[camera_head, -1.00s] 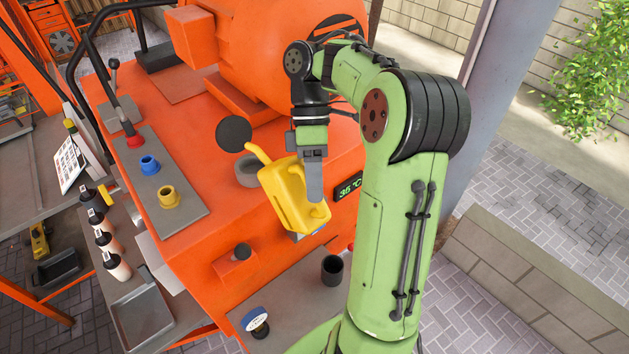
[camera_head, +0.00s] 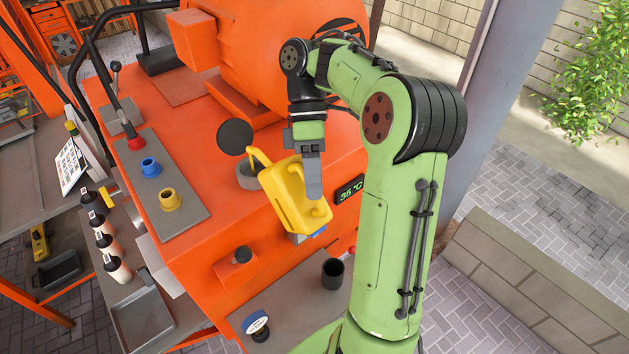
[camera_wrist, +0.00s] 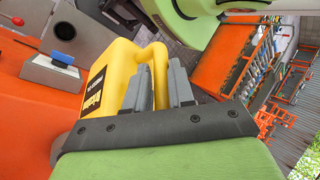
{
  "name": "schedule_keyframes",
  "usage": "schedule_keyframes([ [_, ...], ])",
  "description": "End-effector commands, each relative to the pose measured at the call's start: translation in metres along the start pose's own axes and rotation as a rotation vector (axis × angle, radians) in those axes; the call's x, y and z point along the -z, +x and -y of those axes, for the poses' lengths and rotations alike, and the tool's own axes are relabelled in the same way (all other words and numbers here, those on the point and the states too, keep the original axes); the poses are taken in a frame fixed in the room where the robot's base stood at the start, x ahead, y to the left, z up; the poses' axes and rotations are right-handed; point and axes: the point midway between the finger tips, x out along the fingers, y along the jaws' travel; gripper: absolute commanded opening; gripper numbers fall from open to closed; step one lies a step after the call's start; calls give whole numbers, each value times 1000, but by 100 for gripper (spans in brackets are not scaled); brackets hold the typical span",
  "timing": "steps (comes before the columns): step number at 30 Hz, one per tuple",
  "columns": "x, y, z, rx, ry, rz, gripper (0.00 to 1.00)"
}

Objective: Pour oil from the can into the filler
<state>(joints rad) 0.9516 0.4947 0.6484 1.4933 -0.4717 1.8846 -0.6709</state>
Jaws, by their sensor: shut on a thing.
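My gripper (camera_head: 313,175) is shut on the yellow oil can (camera_head: 289,203) and holds it up in front of the orange machine. The can is tilted, with its spout (camera_head: 257,157) at the upper left, over or close to the grey round filler (camera_head: 247,175). Whether the spout tip is inside the filler opening cannot be told. No oil stream shows. A dark round lid (camera_head: 235,137) stands open behind the filler.
A temperature display (camera_head: 349,190) is right of the can. A black cup (camera_head: 332,272) stands on the lower shelf. Bottles (camera_head: 104,243) stand at left.

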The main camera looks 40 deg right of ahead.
Motion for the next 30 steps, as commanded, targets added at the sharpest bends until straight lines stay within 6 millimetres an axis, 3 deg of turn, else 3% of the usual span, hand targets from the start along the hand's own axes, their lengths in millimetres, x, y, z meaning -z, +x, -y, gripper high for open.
schedule_keyframes([
  [30,3,-16,5,65,25,39,0],
])
